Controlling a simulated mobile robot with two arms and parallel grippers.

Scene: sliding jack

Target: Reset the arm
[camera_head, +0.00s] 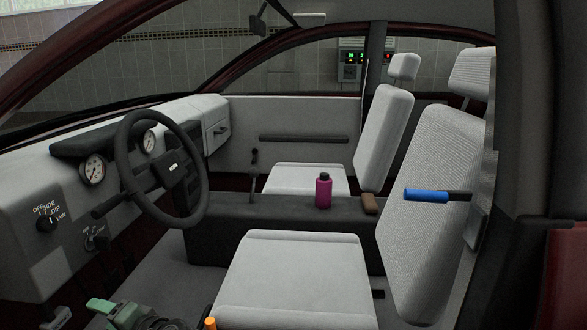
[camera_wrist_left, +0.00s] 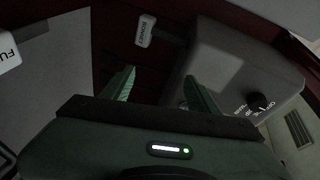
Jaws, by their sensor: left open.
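My left gripper (camera_head: 82,309) shows at the bottom left of the head view, low by the driver's side footwell, partly cut off by the frame edge. In the left wrist view its two green fingers (camera_wrist_left: 160,84) stand apart with nothing between them. Ahead of them is a dark red panel with a lever labelled BONNET (camera_wrist_left: 145,30), apart from the fingers. The grey dashboard end with a black knob (camera_wrist_left: 259,102) is to the right. My right gripper is not in view.
The steering wheel (camera_head: 161,169) and dashboard (camera_head: 30,190) are beyond the gripper. The driver's seat (camera_head: 295,272) is to its right. A purple bottle (camera_head: 323,191) stands on the centre console. A blue-handled object (camera_head: 427,196) shows by the driver's backrest.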

